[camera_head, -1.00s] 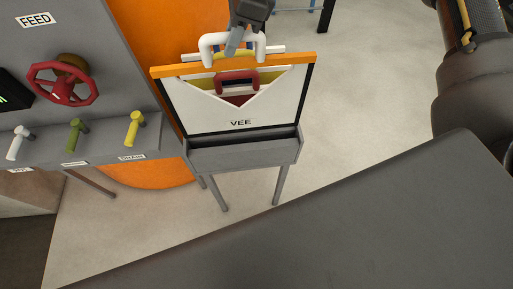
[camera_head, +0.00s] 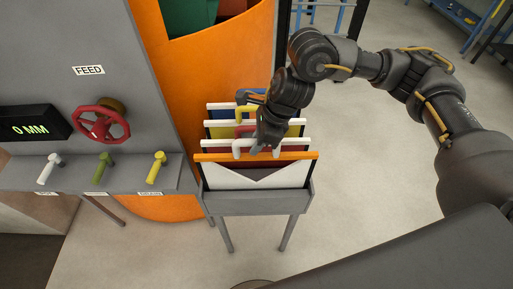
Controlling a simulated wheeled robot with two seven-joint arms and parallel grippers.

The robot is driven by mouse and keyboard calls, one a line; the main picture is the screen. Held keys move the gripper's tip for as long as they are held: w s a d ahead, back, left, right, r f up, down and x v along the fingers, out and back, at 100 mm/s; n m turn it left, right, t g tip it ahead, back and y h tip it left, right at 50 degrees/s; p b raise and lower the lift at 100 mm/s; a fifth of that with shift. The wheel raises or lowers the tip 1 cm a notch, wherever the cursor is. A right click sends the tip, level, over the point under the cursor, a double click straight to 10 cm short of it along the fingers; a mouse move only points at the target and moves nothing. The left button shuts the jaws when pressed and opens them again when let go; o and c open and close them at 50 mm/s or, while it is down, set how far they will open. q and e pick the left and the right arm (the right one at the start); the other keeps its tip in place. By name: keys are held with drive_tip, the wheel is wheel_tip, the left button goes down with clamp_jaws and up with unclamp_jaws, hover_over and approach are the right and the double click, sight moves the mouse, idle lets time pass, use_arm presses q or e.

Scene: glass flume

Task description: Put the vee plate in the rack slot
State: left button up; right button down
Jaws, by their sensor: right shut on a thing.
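The vee plate (camera_head: 228,176) is a white plate with a dark V-shaped opening, an orange top bar and a white handle. It stands upright in the front of the grey rack (camera_head: 258,203), its lower part hidden behind the rack's front wall. My right gripper (camera_head: 264,148) is shut on the plate's white handle from above and hides part of it. My left gripper is not in view.
Several other plates with white top bars (camera_head: 228,106) stand behind it in the rack. Left is a grey panel with a red handwheel (camera_head: 101,125), small levers (camera_head: 156,167) and a "0 MM" display (camera_head: 33,128). An orange panel (camera_head: 175,110) stands behind. Floor right of the rack is clear.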

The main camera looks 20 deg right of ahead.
drive_tip(key=shift+f+p, duration=0.7)
drive_tip(key=shift+f, duration=1.05)
drive_tip(key=shift+w+f, duration=0.1)
drive_tip(key=shift+f, duration=0.25)
drive_tip(key=c, duration=1.3)
unclamp_jaws()
